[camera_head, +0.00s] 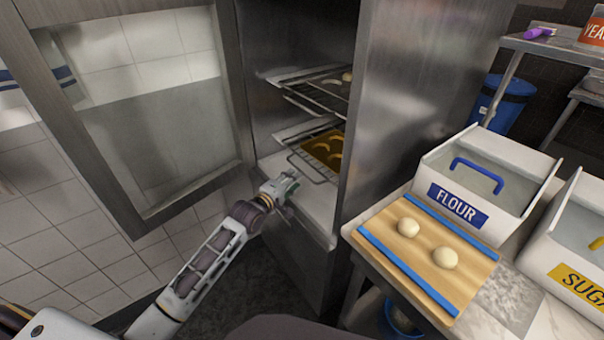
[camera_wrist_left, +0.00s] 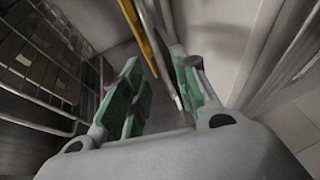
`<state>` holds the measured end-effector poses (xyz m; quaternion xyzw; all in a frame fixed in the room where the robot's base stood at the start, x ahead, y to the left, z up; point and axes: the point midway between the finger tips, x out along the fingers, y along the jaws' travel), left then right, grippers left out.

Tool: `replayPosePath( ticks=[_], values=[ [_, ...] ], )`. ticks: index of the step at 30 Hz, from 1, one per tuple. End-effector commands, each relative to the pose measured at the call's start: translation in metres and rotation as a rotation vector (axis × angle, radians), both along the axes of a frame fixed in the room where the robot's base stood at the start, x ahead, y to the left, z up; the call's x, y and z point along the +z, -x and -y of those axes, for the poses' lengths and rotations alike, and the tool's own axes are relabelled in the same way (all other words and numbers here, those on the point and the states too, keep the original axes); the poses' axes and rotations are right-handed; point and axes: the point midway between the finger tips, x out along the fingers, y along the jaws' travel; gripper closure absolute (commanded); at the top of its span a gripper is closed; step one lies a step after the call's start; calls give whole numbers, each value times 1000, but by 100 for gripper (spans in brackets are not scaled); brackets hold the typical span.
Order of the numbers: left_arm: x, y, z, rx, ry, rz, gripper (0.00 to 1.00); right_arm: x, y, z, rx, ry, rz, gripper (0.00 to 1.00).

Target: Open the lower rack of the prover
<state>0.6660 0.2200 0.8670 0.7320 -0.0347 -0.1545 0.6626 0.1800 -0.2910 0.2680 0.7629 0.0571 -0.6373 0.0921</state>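The prover (camera_head: 415,100) is a steel cabinet with its glass-panelled door (camera_head: 150,110) swung open to the left. Its lower rack (camera_head: 312,172) is a wire shelf bearing a yellow-brown tray (camera_head: 310,147) of several curved pastries. The rack's front edge sticks out a little at the opening. My left gripper (camera_head: 287,187) is just in front of and below the rack's front left corner. In the left wrist view, its green-padded fingers (camera_wrist_left: 158,80) are apart with nothing clearly held, and rack wires (camera_wrist_left: 40,65) show at the left. My right gripper is not seen.
An upper rack (camera_head: 322,92) with dough sits above. To the right, a counter bears a wooden board (camera_head: 425,254) with two dough balls, a flour bin (camera_head: 490,180) and a sugar bin (camera_head: 575,240). A tiled wall is at the left. Floor (camera_head: 250,290) shows below my left arm.

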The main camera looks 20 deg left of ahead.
Motion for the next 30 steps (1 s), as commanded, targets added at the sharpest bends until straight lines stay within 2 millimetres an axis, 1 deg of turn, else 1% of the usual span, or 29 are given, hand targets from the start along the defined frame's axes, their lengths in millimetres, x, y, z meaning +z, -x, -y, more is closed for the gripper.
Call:
replayPosePath(
  ticks=[4,22,30],
  values=[
    [-2,-11,3,0,0,0,70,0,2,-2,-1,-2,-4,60],
    [-10,-55,15,0,0,1,70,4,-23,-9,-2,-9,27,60],
    [-12,-66,18,0,-1,0,70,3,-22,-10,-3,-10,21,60]
  ],
)
